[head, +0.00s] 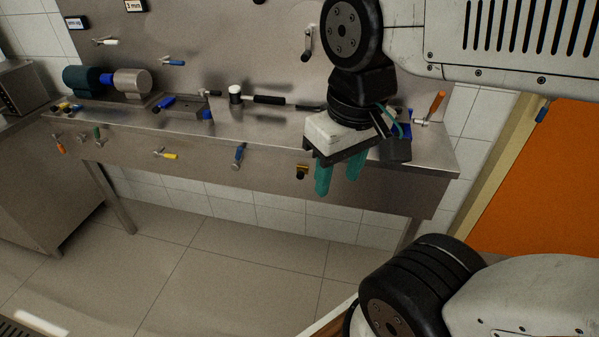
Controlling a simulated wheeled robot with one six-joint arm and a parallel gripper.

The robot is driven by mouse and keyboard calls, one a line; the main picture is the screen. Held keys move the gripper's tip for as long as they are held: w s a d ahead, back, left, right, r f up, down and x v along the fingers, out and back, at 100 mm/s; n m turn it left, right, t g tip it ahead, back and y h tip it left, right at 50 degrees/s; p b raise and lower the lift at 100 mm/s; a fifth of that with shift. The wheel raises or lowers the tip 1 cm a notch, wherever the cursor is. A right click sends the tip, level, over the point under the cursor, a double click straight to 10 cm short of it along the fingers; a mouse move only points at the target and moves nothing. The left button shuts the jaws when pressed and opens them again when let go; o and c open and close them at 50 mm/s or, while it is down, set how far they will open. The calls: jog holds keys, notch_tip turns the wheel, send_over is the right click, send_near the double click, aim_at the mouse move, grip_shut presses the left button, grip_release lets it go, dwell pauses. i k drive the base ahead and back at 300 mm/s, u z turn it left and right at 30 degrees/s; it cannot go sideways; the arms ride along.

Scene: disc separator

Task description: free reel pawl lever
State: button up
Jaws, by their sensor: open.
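My gripper (340,178) hangs in front of the bench's right part, its two teal fingers pointing down and apart, with nothing between them. I cannot tell which lever is the reel pawl lever. On the bench front are a yellow-handled lever (168,156), a blue-handled lever (239,154), and a brass and black fitting (301,171) just left of the fingers. An orange-handled lever (436,106) stands at the right end, beyond my gripper. The back panel carries a white-handled lever (106,41), a blue-handled lever (173,62) and a pale lever (307,44).
The steel bench (205,140) runs across the view. A teal and silver drum unit (105,80) and a mallet (255,97) are on it. Green (98,134) and orange (60,145) handles are at front left. Tiled floor (200,270) before it is clear. An orange door (540,185) is right.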

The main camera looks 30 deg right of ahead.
aim_at(235, 166)
jog(key=z, duration=3.05)
jog(key=k, duration=0.45)
jog(key=u, duration=2.65)
